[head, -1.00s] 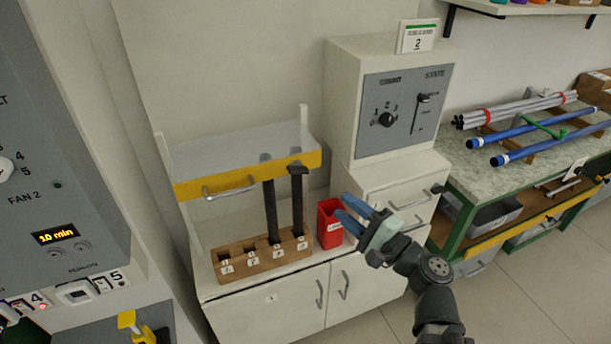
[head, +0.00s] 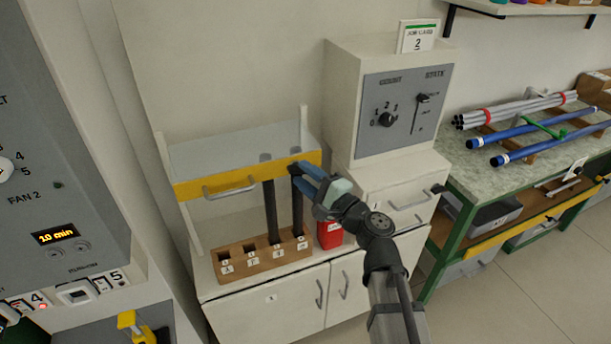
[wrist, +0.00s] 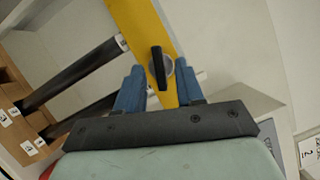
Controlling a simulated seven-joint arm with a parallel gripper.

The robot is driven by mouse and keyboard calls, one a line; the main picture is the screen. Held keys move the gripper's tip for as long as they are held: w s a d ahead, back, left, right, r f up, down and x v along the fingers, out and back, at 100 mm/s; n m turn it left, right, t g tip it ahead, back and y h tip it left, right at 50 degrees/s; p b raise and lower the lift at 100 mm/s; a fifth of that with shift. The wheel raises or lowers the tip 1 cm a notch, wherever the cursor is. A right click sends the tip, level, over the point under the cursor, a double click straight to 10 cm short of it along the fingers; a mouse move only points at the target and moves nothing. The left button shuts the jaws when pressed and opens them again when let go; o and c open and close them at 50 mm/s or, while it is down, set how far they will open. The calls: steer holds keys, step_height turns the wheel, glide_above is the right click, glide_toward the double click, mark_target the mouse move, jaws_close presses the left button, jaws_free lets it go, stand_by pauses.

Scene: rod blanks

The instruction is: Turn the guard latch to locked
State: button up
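The guard latch (wrist: 159,67) is a black bar handle on a round grey base, set on the yellow rail of the clear guard. In the wrist view it stands almost upright, slanting across the rail. My gripper (wrist: 160,74) is open, with one blue finger on each side of the latch; I cannot tell whether they touch it. In the head view my gripper (head: 301,172) is at the right end of the yellow rail (head: 225,184) and mostly hides the latch. The lock markings are not readable.
Two dark rods (head: 271,212) stand in a wooden block (head: 262,258) under the guard. A red bin (head: 328,232) stands beside the block. A control box (head: 390,110) with a dial and a slider rises behind. A workbench with tubes (head: 530,130) is at the right.

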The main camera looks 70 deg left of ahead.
steer(key=shift+s+a, duration=0.1)
steer(key=shift+a, duration=0.1)
steer(key=shift+c, duration=0.4)
jaws_close()
